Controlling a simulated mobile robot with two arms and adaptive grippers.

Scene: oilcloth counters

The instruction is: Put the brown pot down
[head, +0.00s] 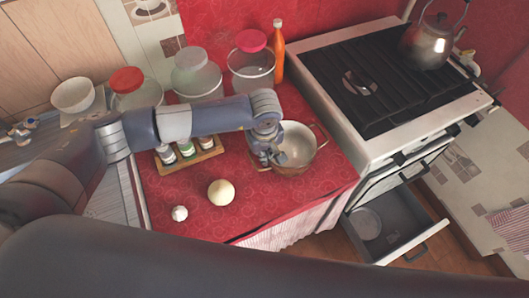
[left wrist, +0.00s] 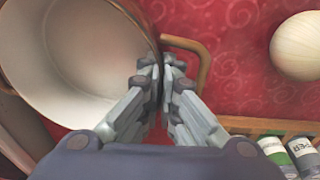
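The brown pot (head: 298,170) is at the right side of the red counter, upright, with its pale inside showing. My left gripper (head: 274,154) is at its left rim. In the left wrist view the pot (left wrist: 75,60) fills the left side, and my left gripper's fingertips (left wrist: 162,68) are closed together at its rim, beside the looped brown handle. One finger overlaps the pot's inside and the other is outside. Whether the pot's base touches the counter cannot be told. My right gripper is not in view.
A wooden rack (head: 190,157) of small jars stands left of the pot. An onion (head: 221,192) and a garlic bulb (head: 180,213) lie in front. Glass jars (head: 252,70) and an orange bottle (head: 278,50) stand behind. The stove (head: 390,85) is right, its drawer (head: 400,222) open.

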